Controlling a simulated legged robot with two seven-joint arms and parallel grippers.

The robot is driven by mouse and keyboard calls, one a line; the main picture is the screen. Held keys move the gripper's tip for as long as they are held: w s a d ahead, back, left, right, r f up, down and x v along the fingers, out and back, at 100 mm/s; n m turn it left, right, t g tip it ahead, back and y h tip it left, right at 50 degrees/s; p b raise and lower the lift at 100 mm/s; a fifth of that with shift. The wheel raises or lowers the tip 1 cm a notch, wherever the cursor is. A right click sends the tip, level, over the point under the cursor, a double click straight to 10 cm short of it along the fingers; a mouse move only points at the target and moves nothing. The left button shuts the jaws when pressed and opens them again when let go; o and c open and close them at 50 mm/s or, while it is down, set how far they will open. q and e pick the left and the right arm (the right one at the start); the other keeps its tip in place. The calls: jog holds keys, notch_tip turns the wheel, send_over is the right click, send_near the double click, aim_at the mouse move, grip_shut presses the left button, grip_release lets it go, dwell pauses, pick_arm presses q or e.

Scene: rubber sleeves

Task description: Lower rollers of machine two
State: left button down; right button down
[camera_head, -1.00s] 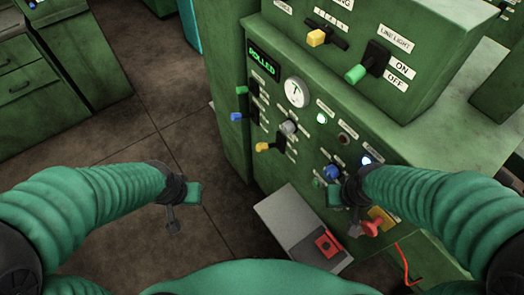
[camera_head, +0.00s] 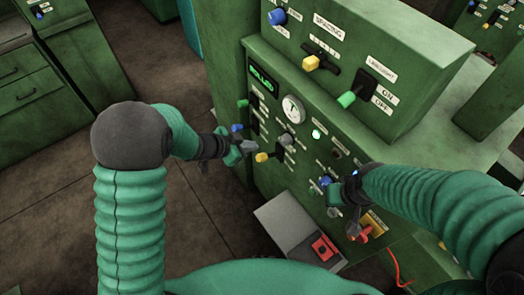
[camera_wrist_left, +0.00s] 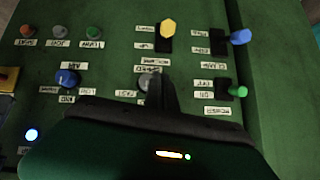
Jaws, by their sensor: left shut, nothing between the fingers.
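The green machine's control panel (camera_head: 290,140) faces me in the head view. On it a lever with a yellow knob (camera_head: 262,157) sits in a dark slot; the left wrist view shows the same yellow knob (camera_wrist_left: 168,28), with the small labels beside it appearing upside down. My left gripper (camera_head: 243,151) is shut and empty, just left of the yellow knob in the head view; I cannot tell whether they touch. In the left wrist view its finger (camera_wrist_left: 160,95) partly covers a grey knob (camera_wrist_left: 148,80). My right gripper (camera_head: 354,226) is by the red knob (camera_head: 364,234); its jaws are unclear.
Blue (camera_wrist_left: 240,36) and green (camera_wrist_left: 240,91) side levers stand close to the yellow one. A round gauge (camera_head: 293,109) and lit display (camera_head: 263,79) are above. Open floor (camera_head: 90,220) lies left.

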pick_arm(q)
send_over(262, 156)
jog(key=d, duration=0.2)
jog(key=f, duration=0.7)
jog(key=shift+w, duration=0.35)
jog(key=shift+s+a+f, duration=0.1)
jog(key=shift+a+f, duration=0.25)
jog(key=shift+f, duration=0.3)
jog(key=shift+s+a+f, duration=0.1)
jog(key=shift+a+f, duration=0.25)
jog(key=shift+f, duration=0.25)
jog(key=shift+s+a+f, duration=0.1)
jog(key=shift+a+f, duration=0.25)
jog(key=shift+f, duration=0.05)
